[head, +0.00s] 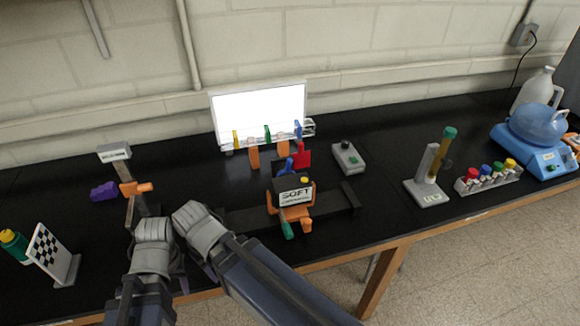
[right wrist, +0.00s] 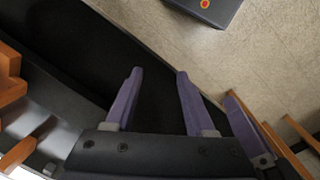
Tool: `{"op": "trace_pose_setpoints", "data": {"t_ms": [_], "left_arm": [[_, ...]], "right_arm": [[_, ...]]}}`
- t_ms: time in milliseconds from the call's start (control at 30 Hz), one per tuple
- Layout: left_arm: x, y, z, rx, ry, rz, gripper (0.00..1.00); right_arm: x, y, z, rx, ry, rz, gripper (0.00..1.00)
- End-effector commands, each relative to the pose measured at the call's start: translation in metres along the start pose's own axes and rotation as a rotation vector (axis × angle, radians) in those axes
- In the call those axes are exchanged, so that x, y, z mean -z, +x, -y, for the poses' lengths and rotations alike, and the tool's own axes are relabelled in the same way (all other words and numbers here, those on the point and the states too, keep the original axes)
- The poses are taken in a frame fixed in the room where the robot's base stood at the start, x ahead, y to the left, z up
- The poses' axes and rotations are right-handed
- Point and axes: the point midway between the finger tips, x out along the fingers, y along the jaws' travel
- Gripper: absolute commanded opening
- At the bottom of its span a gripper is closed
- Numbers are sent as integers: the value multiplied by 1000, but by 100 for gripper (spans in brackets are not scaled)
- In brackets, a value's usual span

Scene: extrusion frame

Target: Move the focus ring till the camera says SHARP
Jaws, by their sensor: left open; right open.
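The camera (head: 293,194) stands on a dark rail near the bench's front edge, its small white screen facing me and appearing to read SOFT. An orange clamp holds it, with a green-tipped handle (head: 287,230) below. A blue lever (head: 285,166) and a red part (head: 302,157) show behind the camera; I cannot tell clearly which piece is the focus ring. My left gripper (head: 181,272) is mostly hidden by my arms, left of the camera and away from it. My right gripper (right wrist: 158,102) is open and empty in the right wrist view, apart from the camera.
A bright white panel (head: 258,112) stands behind the camera with coloured clips before it. A grey control box (head: 348,158) is to its right. A post (head: 128,178) with an orange clamp and a checkered card (head: 50,254) stand left. A stand, vials and scale are right.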

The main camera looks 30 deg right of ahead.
Motion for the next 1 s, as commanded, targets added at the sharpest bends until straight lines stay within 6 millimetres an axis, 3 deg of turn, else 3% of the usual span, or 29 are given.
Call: {"op": "trace_pose_setpoints", "data": {"t_ms": [133,267,500,733,900,1000], "left_arm": [[-1,-19,2,0,-1,0,42],[-4,-56,5,-1,-3,1,42],[-8,-126,12,-2,-9,2,42],[-11,-173,16,-3,-13,3,42],[-12,-189,18,-4,-14,4,42],[-12,-191,18,-4,-15,4,42]], "right_arm": [[11,-18,-19,16,70,-3,55],[34,-52,-68,55,252,-9,55],[58,-111,-199,143,675,-35,55],[50,-149,-309,207,996,-61,55],[39,-160,-355,234,1128,-74,55],[36,-162,-364,240,1160,-77,55]]}}
